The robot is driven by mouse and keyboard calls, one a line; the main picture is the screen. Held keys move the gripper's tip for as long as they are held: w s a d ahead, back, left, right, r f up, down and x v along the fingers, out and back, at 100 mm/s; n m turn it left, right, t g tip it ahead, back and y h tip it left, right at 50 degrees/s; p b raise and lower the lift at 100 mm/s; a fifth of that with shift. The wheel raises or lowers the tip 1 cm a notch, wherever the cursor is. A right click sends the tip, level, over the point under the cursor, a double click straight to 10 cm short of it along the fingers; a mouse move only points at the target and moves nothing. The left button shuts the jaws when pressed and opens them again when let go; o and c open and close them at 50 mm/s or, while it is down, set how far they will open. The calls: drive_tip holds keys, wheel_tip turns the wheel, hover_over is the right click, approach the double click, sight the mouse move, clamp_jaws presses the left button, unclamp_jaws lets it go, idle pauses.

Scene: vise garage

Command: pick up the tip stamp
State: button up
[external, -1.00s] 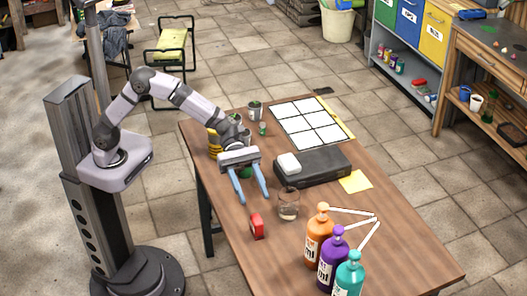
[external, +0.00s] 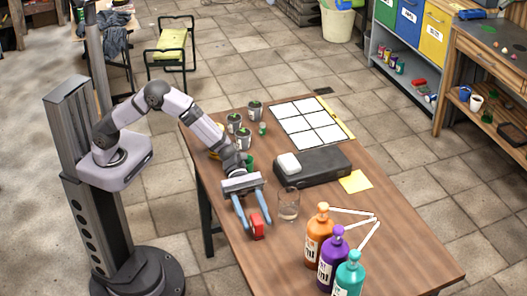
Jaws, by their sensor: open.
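A small red object (external: 258,230), which looks like the tip stamp, stands on the wooden table near its left edge. My gripper (external: 253,220) is open, pointing down, with its two blue fingers spread on the left and right of the red object in the picture. The fingertips are close to its upper part. I cannot tell whether they touch it or how far above the table they are. The red object's lower front is visible.
A clear glass (external: 289,205) stands just right of the gripper. Orange (external: 317,238), purple (external: 334,264) and teal (external: 349,277) pump bottles stand front right. Small pots (external: 234,122) stand at the back.

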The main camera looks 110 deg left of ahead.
sight(260, 228)
drive_tip(key=shift+p+x, duration=0.55)
drive_tip(key=shift+x, duration=2)
drive_tip(key=shift+a, duration=0.1)
drive_tip(key=shift+c, duration=0.7)
drive_tip(key=c, duration=1)
drive_tip(key=shift+r, duration=0.1)
